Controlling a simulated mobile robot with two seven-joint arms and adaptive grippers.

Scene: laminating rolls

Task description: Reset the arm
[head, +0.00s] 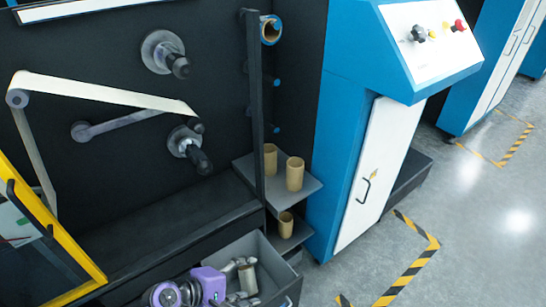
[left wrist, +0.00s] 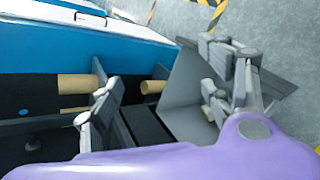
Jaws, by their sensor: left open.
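My left gripper (head: 240,272) is at the bottom of the head view, at the end of my purple and grey arm. It is over or just inside an open grey bin (head: 285,280); I cannot tell how deep. In the left wrist view its two grey fingers (left wrist: 160,88) stand wide apart with nothing held between them. The bin's grey wall (left wrist: 188,95) shows beyond them. My right gripper is in neither view.
Brown cardboard tubes (head: 295,174) stand on small grey shelves beside a blue and white cabinet (head: 350,150). A black machine panel carries spindles (head: 188,145) and a pale web (head: 100,92). A yellow-framed door (head: 60,235) is at left. Floor at right is clear.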

